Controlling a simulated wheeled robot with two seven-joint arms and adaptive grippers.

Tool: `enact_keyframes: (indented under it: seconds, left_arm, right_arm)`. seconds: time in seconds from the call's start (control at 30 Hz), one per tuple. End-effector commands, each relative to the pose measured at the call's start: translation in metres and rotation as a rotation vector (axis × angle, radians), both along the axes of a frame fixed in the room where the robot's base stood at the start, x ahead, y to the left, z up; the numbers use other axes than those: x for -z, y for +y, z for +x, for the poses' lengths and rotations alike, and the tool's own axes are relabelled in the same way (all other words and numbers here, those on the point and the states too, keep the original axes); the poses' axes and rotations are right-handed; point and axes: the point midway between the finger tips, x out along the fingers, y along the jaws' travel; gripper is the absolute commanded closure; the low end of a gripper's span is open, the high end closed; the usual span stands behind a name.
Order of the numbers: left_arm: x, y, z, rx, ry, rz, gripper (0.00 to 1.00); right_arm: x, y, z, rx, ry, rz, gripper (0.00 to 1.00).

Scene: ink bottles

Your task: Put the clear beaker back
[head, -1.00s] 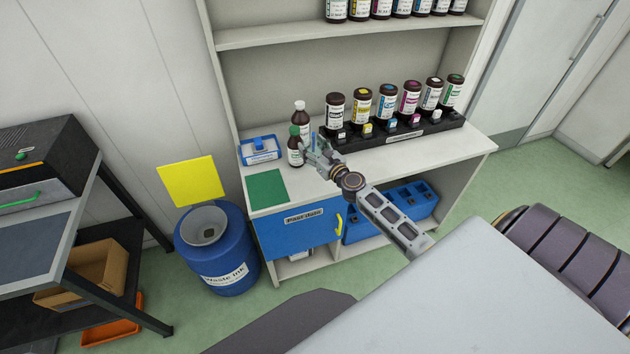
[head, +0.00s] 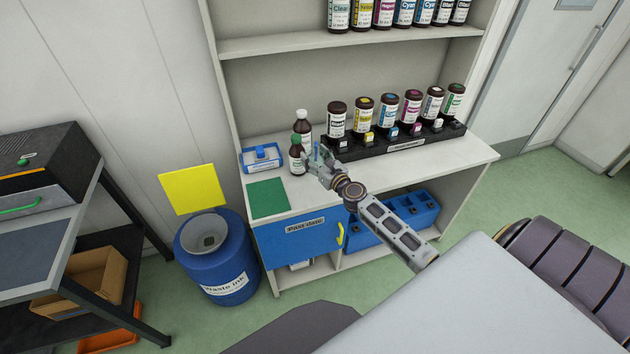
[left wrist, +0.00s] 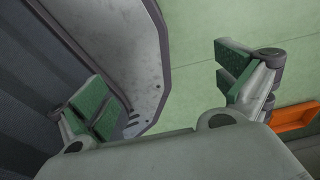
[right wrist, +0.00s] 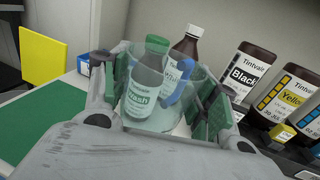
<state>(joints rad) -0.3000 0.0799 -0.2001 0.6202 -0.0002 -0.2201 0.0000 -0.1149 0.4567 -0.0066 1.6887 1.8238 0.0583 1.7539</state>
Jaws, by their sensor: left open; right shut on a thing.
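The clear beaker (right wrist: 172,112) is see-through with a blue handle or clip on its right side. It shows in the right wrist view between the green pads of my right gripper (right wrist: 160,110), which is shut on it. In the head view my right gripper (head: 318,160) is over the counter, beside the green-capped wash bottle (head: 297,154); the beaker itself is hard to make out there. The wash bottle shows through the beaker in the right wrist view. My left gripper (left wrist: 165,90) is open and empty, over the green floor in the left wrist view.
A white-capped bottle (head: 303,124) stands behind the wash bottle. A black rack (head: 390,140) holds several ink bottles to the right. A blue-and-white box (head: 261,158) and a green mat (head: 268,198) lie left. A blue waste-ink drum (head: 218,272) stands on the floor.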

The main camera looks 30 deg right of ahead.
Motion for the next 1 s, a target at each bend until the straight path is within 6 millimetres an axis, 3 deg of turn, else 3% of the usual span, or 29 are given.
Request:
enact_keyframes:
  seconds: [0.47, 0.8, 1.0]
  left_arm:
    - [0.031, 0.001, 0.001, 0.0, -0.001, 0.001, 0.0]
    - [0.047, 0.031, 0.009, 0.001, -0.011, 0.033, 0.0]
    - [0.048, 0.036, 0.013, 0.002, -0.017, 0.037, 0.0]
  right_arm:
    - [0.035, 0.0, 0.0, 0.001, 0.0, 0.001, 0.67]
    - [0.054, 0.0, 0.0, 0.001, 0.0, 0.002, 0.67]
    - [0.055, 0.0, 0.0, 0.0, 0.0, 0.001, 0.67]
